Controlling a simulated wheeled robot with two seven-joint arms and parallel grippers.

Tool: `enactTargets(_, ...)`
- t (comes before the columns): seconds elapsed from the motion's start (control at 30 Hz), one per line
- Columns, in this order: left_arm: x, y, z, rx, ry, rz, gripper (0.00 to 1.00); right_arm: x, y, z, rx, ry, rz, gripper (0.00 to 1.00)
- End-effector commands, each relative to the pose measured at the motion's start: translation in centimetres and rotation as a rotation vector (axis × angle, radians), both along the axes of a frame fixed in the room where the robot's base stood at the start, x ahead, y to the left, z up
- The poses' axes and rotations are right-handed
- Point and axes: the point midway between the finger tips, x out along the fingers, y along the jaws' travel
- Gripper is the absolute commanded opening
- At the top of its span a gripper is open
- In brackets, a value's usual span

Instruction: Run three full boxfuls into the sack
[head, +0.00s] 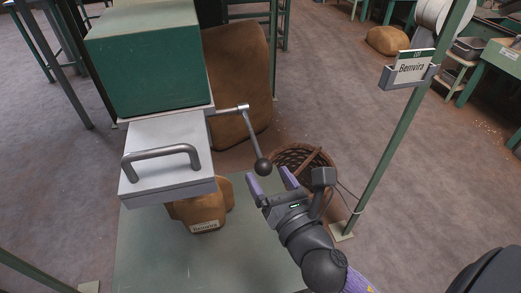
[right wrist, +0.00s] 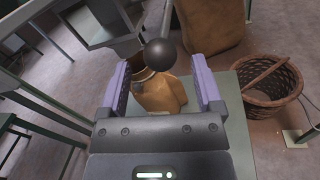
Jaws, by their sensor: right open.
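The green hopper (head: 150,65) stands at the upper left of the head view. Below it is a grey metal box (head: 165,165) with a bar handle (head: 160,155). A lever (head: 250,130) with a black ball knob (head: 263,166) hangs at the hopper's right side. A brown sack (head: 203,208) with a name label stands on the green table under the box, its top hidden by the box. My right gripper (head: 270,182) is open just below the knob. In the right wrist view the knob (right wrist: 160,53) shows between the spread fingers, and they look clear of it. My left gripper is not in view.
A wicker basket (head: 303,168) stands on the floor behind my right gripper. A large brown sack (head: 238,85) leans behind the hopper. A green post (head: 400,130) with a "Benvira" sign (head: 412,67) rises at the right. The green table top (head: 150,250) is bare at front left.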

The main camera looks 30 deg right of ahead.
Motion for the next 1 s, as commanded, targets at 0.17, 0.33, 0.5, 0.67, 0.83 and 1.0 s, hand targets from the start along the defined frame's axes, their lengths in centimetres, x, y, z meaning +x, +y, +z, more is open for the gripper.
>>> enactTargets(0.17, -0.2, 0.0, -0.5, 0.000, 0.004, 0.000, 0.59, 3.4, -0.3, -0.2, -0.001, -0.002, 0.001, 0.83)
enactTargets(0.33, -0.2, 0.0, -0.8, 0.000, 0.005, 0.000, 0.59, 5.0, -0.4, -0.1, -0.001, 0.001, -0.001, 0.83)
enactTargets(0.5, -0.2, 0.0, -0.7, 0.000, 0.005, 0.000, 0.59, 5.2, -0.4, -0.1, -0.002, 0.001, -0.001, 0.83)
enactTargets(0.67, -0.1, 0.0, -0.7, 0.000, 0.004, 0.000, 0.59, 5.2, -0.4, 0.0, -0.002, 0.001, -0.001, 0.71)
enactTargets(0.83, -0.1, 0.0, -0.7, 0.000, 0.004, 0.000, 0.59, 5.2, -0.4, 0.0, -0.001, 0.001, -0.001, 0.35)
enactTargets(1.0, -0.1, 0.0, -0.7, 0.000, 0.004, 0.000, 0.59, 5.2, -0.4, -0.1, -0.001, 0.001, -0.001, 0.00)
